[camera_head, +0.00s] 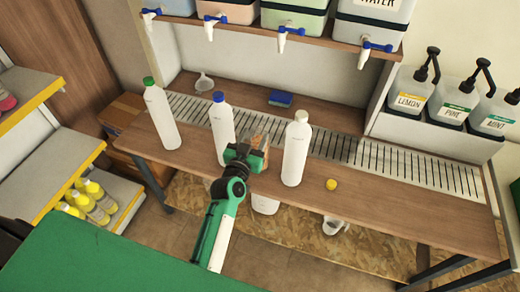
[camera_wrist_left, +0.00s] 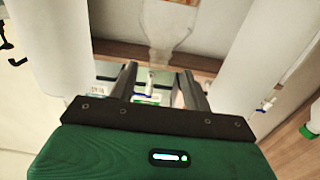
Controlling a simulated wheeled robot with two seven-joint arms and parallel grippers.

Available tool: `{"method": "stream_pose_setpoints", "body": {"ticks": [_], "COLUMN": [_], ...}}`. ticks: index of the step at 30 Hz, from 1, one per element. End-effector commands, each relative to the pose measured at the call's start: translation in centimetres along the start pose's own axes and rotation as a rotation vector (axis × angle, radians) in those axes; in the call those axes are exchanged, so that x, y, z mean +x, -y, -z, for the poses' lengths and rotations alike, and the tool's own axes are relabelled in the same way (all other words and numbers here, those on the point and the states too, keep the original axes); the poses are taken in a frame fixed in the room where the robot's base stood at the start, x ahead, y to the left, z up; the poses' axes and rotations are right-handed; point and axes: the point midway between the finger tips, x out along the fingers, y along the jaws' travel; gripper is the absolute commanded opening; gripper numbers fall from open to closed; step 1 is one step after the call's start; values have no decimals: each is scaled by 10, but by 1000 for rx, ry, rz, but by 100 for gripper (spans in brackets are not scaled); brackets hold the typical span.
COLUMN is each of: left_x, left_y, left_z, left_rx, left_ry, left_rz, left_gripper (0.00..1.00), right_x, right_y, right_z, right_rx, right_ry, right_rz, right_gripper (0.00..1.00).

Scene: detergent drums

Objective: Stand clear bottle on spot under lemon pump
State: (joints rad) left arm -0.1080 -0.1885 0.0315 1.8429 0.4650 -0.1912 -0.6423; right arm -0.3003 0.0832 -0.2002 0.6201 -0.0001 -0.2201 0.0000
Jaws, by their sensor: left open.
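The clear bottle (camera_head: 257,133) is mostly hidden behind my left gripper (camera_head: 246,157) in the head view, between two white bottles. In the left wrist view, which looks inverted, the clear bottle (camera_wrist_left: 167,25) is upright, beyond the fingertips. My left gripper (camera_wrist_left: 157,82) is open, with nothing visible between its fingers. The lemon pump (camera_head: 409,98) is a white bottle with a yellow label and black pump head, on the raised ledge at right. A small round yellow thing (camera_head: 331,184) lies on the bench; I cannot tell whether it is a cap or a spot. My right gripper is out of view.
White bottles with a green cap (camera_head: 161,117), a blue cap (camera_head: 221,130) and a white cap (camera_head: 296,152) stand on the wooden bench (camera_head: 400,184). A blue sponge (camera_head: 280,99) and funnel (camera_head: 203,83) lie behind. Pine (camera_head: 455,104) and mint (camera_head: 494,115) pumps flank lemon's right.

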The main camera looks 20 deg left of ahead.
Motion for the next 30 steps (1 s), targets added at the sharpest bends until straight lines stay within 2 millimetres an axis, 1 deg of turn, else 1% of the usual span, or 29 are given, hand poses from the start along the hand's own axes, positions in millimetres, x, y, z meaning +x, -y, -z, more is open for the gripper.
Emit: {"method": "stream_pose_setpoints", "body": {"ticks": [5, 12, 15, 18, 24, 25, 29, 30], "left_x": [10, 42, 51, 55, 55, 55, 55, 55], "left_y": [0, -1, -1, -1, -1, -1, -1, -1], "left_z": [1, -2, -3, -4, -5, -5, -4, -4], "left_rx": [0, 0, -1, 0, 0, 0, 0, 0], "left_ry": [0, 0, 0, 1, 1, 1, 1, 1], "left_rz": [0, -1, 0, 0, 0, 0, 0, 0], "left_gripper": [49, 49, 49, 49, 49, 47, 21, 14], "right_x": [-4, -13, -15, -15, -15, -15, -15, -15], "right_y": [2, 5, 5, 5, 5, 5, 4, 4], "right_z": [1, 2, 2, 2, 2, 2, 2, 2], "right_rx": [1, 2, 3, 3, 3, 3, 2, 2], "right_ry": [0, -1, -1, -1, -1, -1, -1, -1], "right_rz": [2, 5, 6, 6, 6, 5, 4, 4], "right_gripper": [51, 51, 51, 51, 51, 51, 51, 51]}}
